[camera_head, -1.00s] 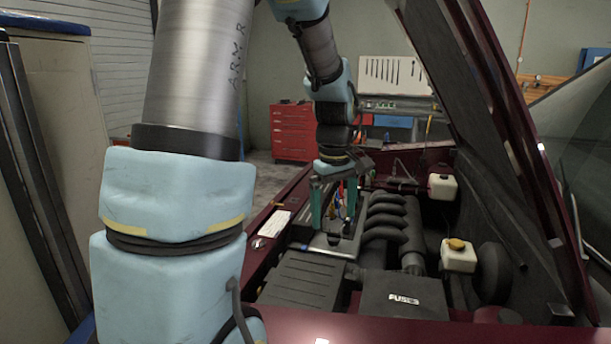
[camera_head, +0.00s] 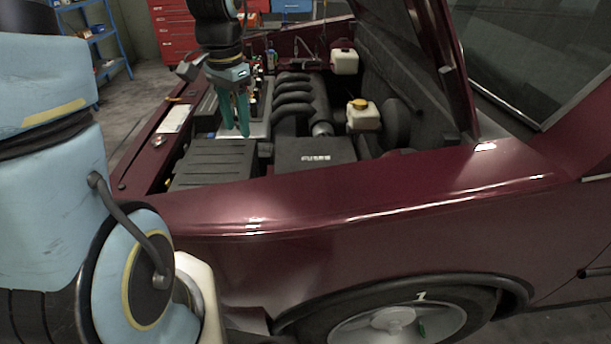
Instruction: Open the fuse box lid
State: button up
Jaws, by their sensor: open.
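The fuse box (camera_head: 315,154) is a black box with white "FUSE" lettering on its flat lid, in the engine bay near the front fender. Its lid looks shut. My gripper (camera_head: 236,133) hangs over the engine bay to the left of the fuse box, with its teal fingers pointing down. The fingers are open, with a narrow gap between them, and hold nothing that I can see. They are apart from the fuse box, above or beside the ribbed black cover; the exact height is hard to tell.
A ribbed black box (camera_head: 215,163) lies left of the fuse box. Curved black intake pipes (camera_head: 292,97) stand behind it. A white reservoir with a yellow cap (camera_head: 363,115) is to the right. The raised hood (camera_head: 437,60) and the dark red fender (camera_head: 380,205) bound the bay.

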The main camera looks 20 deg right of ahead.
aim_at(312, 168)
jog(key=s+d+f+m+b, duration=0.1)
jog(key=d+f+m+b, duration=0.15)
jog(key=d+m, duration=0.4)
jog(key=d+f+m+b, duration=0.2)
jog(key=d+f+m, duration=0.15)
jog(key=d, duration=0.65)
jog(key=shift+g, duration=0.4)
jog(key=f, duration=0.6)
jog(key=f+p, duration=0.1)
jog(key=f, duration=0.2)
jog(key=shift+s+a+f, duration=0.2)
jog(key=shift+a+f, duration=0.05)
jog(key=shift+a, duration=0.05)
grip_shut()
